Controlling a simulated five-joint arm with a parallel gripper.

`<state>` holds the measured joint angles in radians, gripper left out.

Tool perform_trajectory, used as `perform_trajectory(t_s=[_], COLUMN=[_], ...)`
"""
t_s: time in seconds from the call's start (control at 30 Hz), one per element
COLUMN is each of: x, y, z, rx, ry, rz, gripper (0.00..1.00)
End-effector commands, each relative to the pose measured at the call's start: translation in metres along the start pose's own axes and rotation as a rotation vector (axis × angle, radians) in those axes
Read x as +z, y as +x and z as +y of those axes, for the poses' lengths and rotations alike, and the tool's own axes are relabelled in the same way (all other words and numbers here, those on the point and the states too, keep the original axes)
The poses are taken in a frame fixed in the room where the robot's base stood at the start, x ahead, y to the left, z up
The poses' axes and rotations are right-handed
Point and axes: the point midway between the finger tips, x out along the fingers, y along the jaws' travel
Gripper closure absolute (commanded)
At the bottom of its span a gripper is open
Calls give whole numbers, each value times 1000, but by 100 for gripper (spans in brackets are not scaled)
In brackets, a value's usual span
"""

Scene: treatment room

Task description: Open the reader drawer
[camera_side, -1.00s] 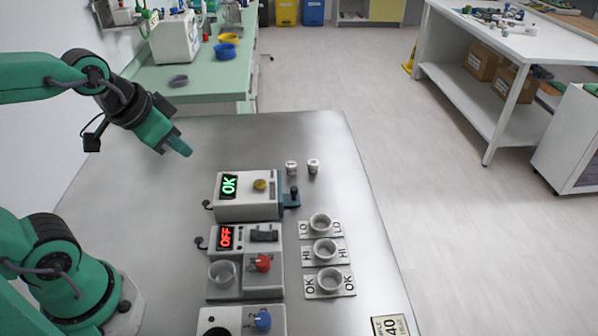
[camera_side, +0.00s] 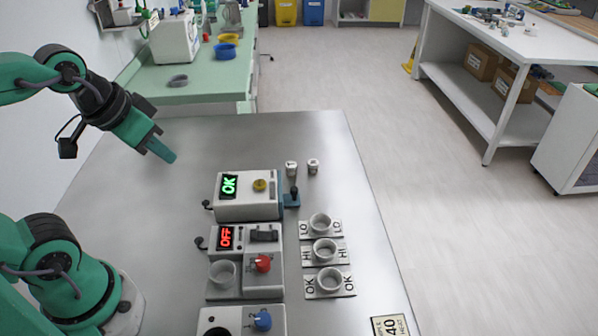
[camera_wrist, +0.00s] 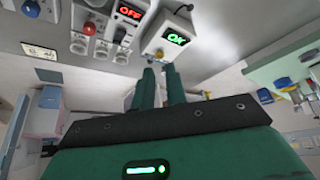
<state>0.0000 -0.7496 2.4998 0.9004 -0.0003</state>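The reader (camera_side: 247,196) is a white box on the steel table with a green "OK" display and a yellow button on top. At its right side is a blue-grey drawer front with a dark upright handle (camera_side: 294,193). How far the drawer stands out is hard to tell. In the wrist view the reader (camera_wrist: 168,36) is beyond the fingertips. My gripper (camera_side: 167,154) is in the air to the upper left of the reader, apart from it. In the wrist view my gripper (camera_wrist: 160,72) shows two green fingers with a narrow empty gap.
Two small white vials (camera_side: 302,167) stand behind the drawer handle. A device reading "OFF" (camera_side: 228,238) stands in front of the reader. Several cups on labelled cards, including one marked OK (camera_side: 329,281), line the right. The table behind the reader (camera_side: 260,135) is clear.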

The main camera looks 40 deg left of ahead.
Motion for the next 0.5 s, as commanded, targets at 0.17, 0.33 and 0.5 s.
perform_trajectory(t_s=[0.17,0.33,0.5], x=[-5,-19,-42], y=[1,5,14], z=[1,3,7], rx=[2,6,12], ry=[6,23,50], rz=[-9,-38,-84], gripper=[59,59,59])
